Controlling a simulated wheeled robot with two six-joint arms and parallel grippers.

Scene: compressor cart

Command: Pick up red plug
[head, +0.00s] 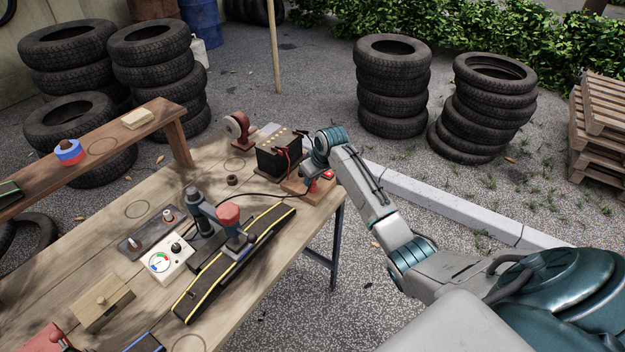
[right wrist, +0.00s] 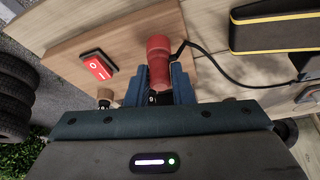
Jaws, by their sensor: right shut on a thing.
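The red plug (right wrist: 158,58) shows in the right wrist view, upright in the picture between my two blue fingers. My right gripper (right wrist: 157,82) is shut on its lower part. A black cable runs from beside the plug to the right. The plug is over or on a wooden board (right wrist: 80,45); I cannot tell whether it touches it. In the head view my right gripper (head: 309,178) is at the far right end of the workbench, by the board, and the plug is not clearly visible there. My left gripper is not in view.
A red rocker switch (right wrist: 97,65) is on the board, left of the plug in the wrist view. A black battery (head: 277,152) with red clamps stands just behind my gripper. A black-yellow strip (head: 235,260) and several tools lie on the workbench (head: 70,265). Stacked tires (head: 393,85) stand beyond.

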